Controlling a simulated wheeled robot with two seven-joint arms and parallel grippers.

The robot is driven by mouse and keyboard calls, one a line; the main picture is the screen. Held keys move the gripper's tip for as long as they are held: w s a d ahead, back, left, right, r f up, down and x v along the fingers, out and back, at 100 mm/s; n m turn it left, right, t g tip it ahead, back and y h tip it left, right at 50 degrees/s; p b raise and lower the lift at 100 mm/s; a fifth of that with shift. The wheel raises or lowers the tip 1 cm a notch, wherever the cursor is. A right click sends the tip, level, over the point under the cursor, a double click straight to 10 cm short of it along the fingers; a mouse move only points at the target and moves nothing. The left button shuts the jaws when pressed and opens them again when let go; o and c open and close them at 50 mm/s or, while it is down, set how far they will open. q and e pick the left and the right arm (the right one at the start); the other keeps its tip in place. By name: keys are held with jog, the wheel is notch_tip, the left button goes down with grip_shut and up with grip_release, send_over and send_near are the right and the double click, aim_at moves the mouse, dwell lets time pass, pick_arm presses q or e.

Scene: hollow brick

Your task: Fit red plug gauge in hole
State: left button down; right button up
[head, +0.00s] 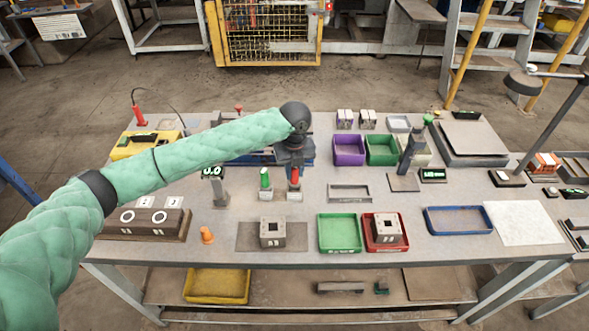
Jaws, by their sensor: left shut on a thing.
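My left gripper (293,166) points down over the middle of the table and is shut on the red plug gauge (295,177). The gauge is upright, directly above or in a small light block (294,195); I cannot tell whether its lower end is inside. A green plug gauge (264,178) stands in a similar block just to the left. A grey hollow brick (272,232) with a dark square hole in its top sits on a brown mat (246,236), nearer the front edge. A second hollow brick (387,229) sits in a red tray (371,244). My right gripper is out of view.
An empty green tray (339,233) stands between the bricks. A grey frame (349,192), purple bin (349,150) and green bin (381,150) lie right of my gripper.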

pick_arm(q)
jog(key=shift+f, duration=0.75)
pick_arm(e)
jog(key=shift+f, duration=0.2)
pick_arm(q)
jog(key=c, duration=1.1)
grip_release()
jog(key=shift+c, duration=0.2)
jog(key=shift+r+b, duration=0.15)
jog(key=shift+b, duration=0.2)
notch_tip(320, 180, up, 6)
jog(key=shift+r+b, duration=0.1)
jog(key=shift+b, duration=1.15)
jog(key=shift+r, duration=0.7)
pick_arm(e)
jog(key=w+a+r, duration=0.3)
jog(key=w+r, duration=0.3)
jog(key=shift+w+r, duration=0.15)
